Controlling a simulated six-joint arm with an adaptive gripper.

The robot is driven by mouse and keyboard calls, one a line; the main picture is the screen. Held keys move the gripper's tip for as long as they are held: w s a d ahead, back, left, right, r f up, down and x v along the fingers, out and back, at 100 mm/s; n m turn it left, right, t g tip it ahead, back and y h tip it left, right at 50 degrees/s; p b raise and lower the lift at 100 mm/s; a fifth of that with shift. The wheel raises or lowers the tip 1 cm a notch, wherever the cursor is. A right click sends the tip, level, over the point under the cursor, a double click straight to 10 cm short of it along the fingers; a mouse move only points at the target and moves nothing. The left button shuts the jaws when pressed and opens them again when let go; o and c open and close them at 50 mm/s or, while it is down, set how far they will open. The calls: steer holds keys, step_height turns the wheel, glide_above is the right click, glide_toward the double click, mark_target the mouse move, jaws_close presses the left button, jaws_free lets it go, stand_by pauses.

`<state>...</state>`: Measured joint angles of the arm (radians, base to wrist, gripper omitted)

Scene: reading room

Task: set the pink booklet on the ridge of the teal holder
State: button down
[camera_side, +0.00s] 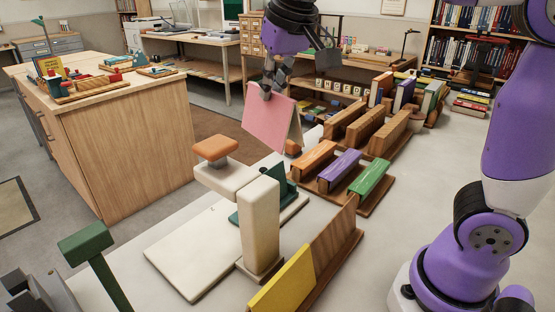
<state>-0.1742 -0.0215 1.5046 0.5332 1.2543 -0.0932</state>
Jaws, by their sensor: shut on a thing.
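The pink booklet (268,124) hangs in the air with its fold at the top and its two covers spread like a tent.
A cream press-like stand (258,225) with an orange pad (216,148) rises in front of the holder. A wooden rack with orange, purple and green blocks (341,168) stands to the right.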

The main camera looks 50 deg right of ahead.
steer(key=shift+s, duration=0.1)
steer(key=s+d+f+m+g+h, duration=0.25)
steer(key=d+m, duration=0.45)
steer(key=d, duration=0.4)
steer(key=s+d+f+m+g+h, duration=0.1)
steer(key=d+f+m, duration=0.4)
steer(key=d, duration=0.6)
steer(key=s+d+f+m+g, duration=0.1)
steer(key=s+d+f+m, duration=0.2)
steer(key=s+d+f, duration=0.3)
steer(key=s+d+f+m+g, duration=0.1)
steer(key=s+d+f+m, duration=0.3)
steer(key=d, duration=0.8)
steer(key=shift+s+f+g, duration=0.35)
steer(key=shift+s+f, duration=1.05)
steer(key=shift+s, duration=0.65)
steer(key=shift+d+f+y, duration=0.1)
steer(key=shift+y, duration=0.15)
